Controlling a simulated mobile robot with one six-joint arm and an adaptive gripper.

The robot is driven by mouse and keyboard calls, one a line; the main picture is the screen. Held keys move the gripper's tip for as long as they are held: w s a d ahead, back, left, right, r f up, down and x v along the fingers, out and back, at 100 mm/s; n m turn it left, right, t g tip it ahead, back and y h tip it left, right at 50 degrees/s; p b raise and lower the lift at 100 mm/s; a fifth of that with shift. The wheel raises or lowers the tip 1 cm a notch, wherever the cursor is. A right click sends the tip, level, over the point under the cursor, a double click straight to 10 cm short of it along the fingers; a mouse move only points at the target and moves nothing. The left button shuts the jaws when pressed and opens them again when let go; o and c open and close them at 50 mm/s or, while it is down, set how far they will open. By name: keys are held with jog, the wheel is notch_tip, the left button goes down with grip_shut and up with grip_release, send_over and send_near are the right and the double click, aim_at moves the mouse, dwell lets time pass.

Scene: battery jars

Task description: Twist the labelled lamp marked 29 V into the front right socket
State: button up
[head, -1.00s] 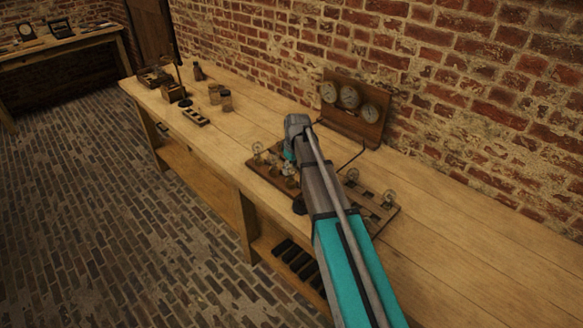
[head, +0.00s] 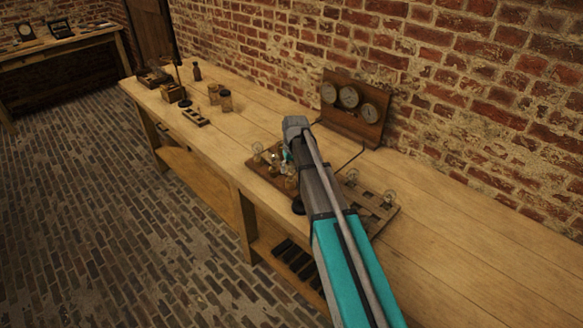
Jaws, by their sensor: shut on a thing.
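My arm reaches over the bench, and its wrist hides most of my gripper (head: 288,160), which points down over the socket board (head: 258,172). My gripper is shut on a lamp, which is mostly hidden behind the arm; its 29 V label cannot be read here. Glass lamps stand on the board, one at its left end (head: 257,149) and another beside it (head: 274,161). The front right socket is not clear behind my arm. A wooden lamp rack (head: 380,212) lies right of the arm, with a lamp at its back (head: 352,176) and one at its right (head: 389,197).
The right of the bench is clear.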

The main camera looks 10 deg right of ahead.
jog(key=shift+m, duration=0.3)
jog(key=shift+m+h, duration=0.4)
jog(key=shift+m, duration=2.1)
jog(key=o, duration=1.1)
notch_tip(320, 180, up, 9)
jog(key=p, duration=0.9)
jog(key=shift+s+r, duration=0.1)
jog(key=shift+r+p, duration=0.5)
jog(key=shift+p, duration=0.1)
